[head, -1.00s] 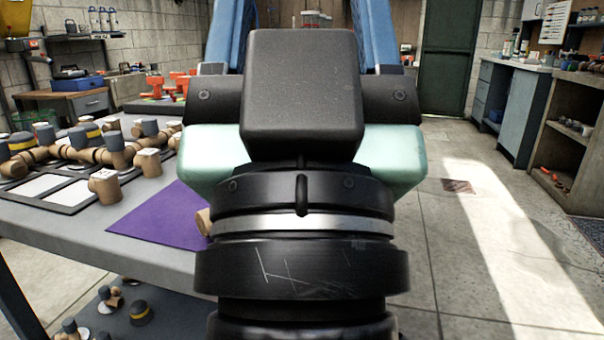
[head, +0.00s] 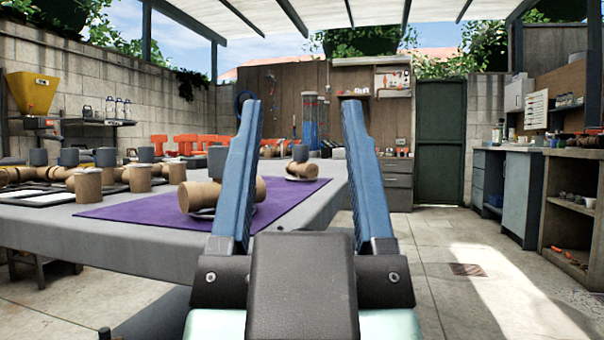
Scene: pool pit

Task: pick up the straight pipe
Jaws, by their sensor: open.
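My gripper (head: 301,106) is open and empty. Its two blue fingers point up and away in the head view, in front of the table's right part. A tan pipe piece (head: 192,196) with a grey upright part lies on the purple mat, partly hidden behind the left finger. A smaller tan piece (head: 302,170) with a grey top sits on a pale disc on the mat's far part, seen between the fingers. I cannot tell for certain which piece is the straight pipe. Neither piece is visibly touched by the gripper.
The purple mat (head: 130,207) lies on a grey table (head: 90,240). Several tan and grey pipe fittings (head: 88,187) crowd its left side. Red-orange objects (head: 185,143) stand behind. Workbenches (head: 520,190) line the right wall. The floor (head: 450,250) right of the table looks clear.

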